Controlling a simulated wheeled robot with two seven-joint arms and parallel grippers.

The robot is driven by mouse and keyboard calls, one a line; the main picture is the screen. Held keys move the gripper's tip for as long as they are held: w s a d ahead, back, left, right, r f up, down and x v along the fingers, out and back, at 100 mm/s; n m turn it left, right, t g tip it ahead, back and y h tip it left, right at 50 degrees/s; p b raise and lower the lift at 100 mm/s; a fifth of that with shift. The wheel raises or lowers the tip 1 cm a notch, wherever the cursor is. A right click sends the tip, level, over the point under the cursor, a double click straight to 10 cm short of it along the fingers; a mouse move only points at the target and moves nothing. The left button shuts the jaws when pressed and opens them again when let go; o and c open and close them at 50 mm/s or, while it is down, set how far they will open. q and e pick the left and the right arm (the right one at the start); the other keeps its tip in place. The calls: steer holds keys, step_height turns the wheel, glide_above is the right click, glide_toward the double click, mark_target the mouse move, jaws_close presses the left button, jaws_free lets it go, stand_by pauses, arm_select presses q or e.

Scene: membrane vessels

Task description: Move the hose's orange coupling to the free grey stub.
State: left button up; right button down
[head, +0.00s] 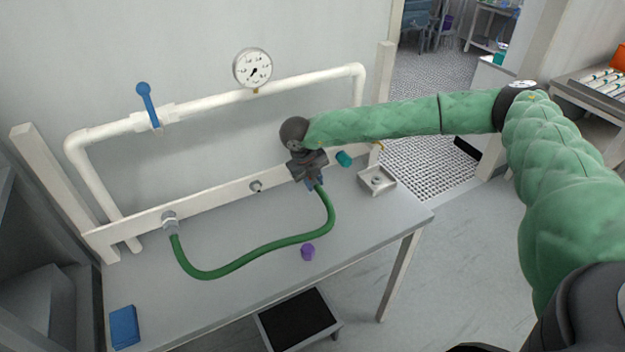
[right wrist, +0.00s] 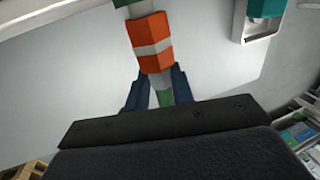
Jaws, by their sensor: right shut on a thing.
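The orange coupling (right wrist: 152,43), with a white band, shows in the right wrist view; in the head view my gripper hides it. My right gripper (head: 314,181) is at the board right of centre, shut on the coupling at its hose end, its blue fingers (right wrist: 157,88) on either side. The green hose (head: 262,254) curves from there over the table to a grey fitting (head: 170,222) at the board's left. A free grey stub (head: 256,186) sticks out of the board between them. Whether the coupling sits on a stub, I cannot tell. My left gripper is not in view.
A teal piece (head: 343,158) is right of my gripper, near a small pale tray (head: 390,183). A purple piece (head: 307,252) and a blue box (head: 123,326) lie on the table (head: 240,295). White piping with a gauge (head: 252,68) and blue-handled valve (head: 148,103) stands above.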

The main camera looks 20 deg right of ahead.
steer(key=shift+s, duration=0.4)
steer(key=shift+s, duration=0.15)
steer(key=shift+s+d, duration=0.2)
steer(key=shift+s, duration=1.45)
steer(key=shift+a, duration=0.15)
